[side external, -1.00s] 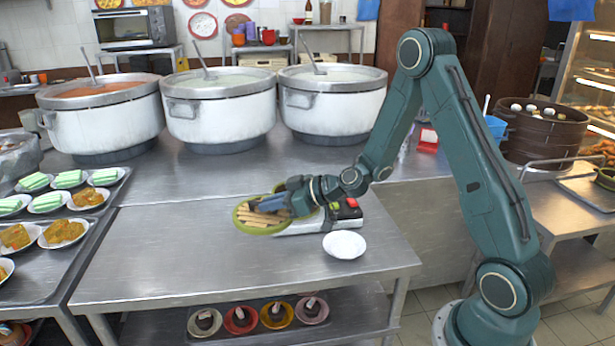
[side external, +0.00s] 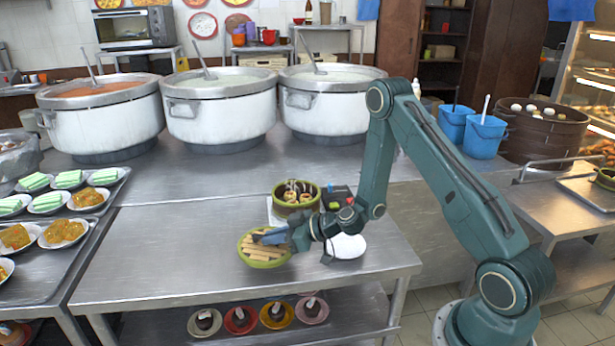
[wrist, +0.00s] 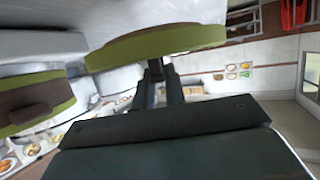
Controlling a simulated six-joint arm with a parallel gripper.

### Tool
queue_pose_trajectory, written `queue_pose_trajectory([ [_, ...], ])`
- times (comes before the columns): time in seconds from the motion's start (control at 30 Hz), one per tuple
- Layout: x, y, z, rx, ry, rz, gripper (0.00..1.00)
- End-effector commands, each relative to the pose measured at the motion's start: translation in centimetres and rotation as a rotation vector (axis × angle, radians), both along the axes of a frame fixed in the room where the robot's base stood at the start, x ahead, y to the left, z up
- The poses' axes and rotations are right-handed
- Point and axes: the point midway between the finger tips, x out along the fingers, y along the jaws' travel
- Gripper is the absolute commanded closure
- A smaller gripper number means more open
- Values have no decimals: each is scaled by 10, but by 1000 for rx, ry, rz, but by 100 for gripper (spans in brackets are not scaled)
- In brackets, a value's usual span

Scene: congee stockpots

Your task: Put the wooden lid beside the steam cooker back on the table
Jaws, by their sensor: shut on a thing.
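The wooden lid (side external: 262,251), round with a green rim and pale slats, is in my gripper (side external: 265,237) over the front steel table. It looks almost level; I cannot tell if its underside touches the table. In the wrist view the fingers (wrist: 160,78) are shut on the lid, whose green rim (wrist: 155,45) is seen edge-on. The steam cooker (side external: 296,206) stands uncovered behind and right of the lid, with a dark green wall and several pieces of food inside. Its base is partly hidden by my gripper.
A white bowl (side external: 347,246) lies right of my gripper, partly hidden by it. A dark box with red and green knobs (side external: 338,195) is beside the cooker. Large stockpots (side external: 220,112) stand behind. The table's left part (side external: 160,250) is clear.

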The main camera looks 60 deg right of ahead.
Motion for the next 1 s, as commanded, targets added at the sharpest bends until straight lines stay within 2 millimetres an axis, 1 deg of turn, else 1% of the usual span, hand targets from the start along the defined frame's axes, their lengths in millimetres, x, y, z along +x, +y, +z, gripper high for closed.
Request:
queue_pose_trajectory([
  [0.13,0,0,-1,0,0,0,100],
  [0.23,0,0,-6,1,0,0,100],
  [0.6,0,0,-36,0,1,0,100],
  [1.0,0,0,-39,0,0,0,100],
])
